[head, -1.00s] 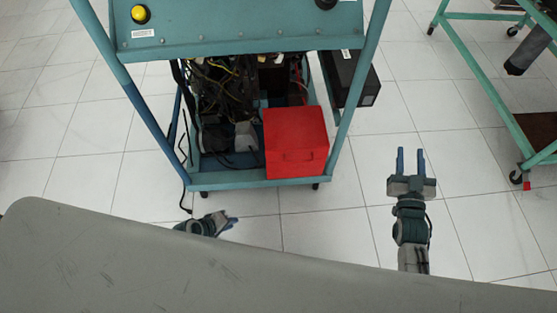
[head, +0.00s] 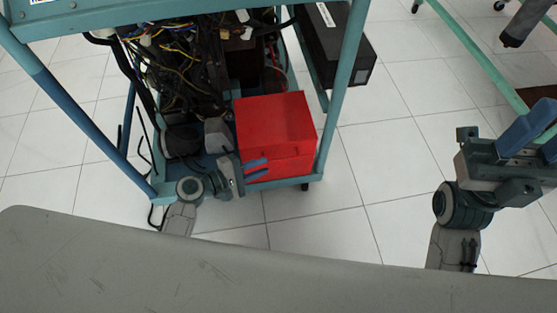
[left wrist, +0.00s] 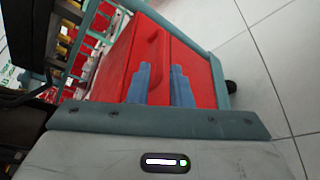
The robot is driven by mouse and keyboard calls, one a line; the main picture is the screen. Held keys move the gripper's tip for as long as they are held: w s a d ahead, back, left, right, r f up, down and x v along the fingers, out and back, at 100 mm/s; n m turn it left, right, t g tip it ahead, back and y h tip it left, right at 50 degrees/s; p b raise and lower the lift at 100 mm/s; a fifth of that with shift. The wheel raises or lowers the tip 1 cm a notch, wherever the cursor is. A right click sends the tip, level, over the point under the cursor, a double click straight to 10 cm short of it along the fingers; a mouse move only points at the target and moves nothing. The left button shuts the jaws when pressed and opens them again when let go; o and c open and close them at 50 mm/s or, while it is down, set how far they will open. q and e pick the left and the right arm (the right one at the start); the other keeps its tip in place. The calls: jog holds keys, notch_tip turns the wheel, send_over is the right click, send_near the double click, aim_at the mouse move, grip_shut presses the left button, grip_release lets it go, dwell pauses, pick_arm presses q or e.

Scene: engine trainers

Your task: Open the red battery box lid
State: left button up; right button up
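The red battery box (head: 275,125) sits on the lower shelf of the teal engine trainer, its lid shut. It also fills the upper middle of the left wrist view (left wrist: 190,55), where a red handle (left wrist: 143,62) and a lid seam show. My left gripper (head: 258,169) is at the box's front lower left corner in the head view. My right gripper (head: 538,140) is raised at the right edge, open and empty.
Wiring and engine parts (head: 190,75) crowd the shelf left of the box. A teal post (head: 342,90) stands at its right, with a black box (head: 338,45) behind. A grey surface (head: 250,275) crosses the foreground. Tiled floor (head: 390,150) is clear to the right.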

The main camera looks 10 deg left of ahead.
aim_at(274, 162)
pick_arm(q)
jog(key=b+x, duration=0.1)
jog(key=x, duration=0.5)
jog(key=shift+w+d+f, duration=0.1)
jog(key=shift+w+d, duration=0.05)
jog(key=shift+d, duration=0.05)
jog(key=shift+c, duration=0.2)
grip_shut()
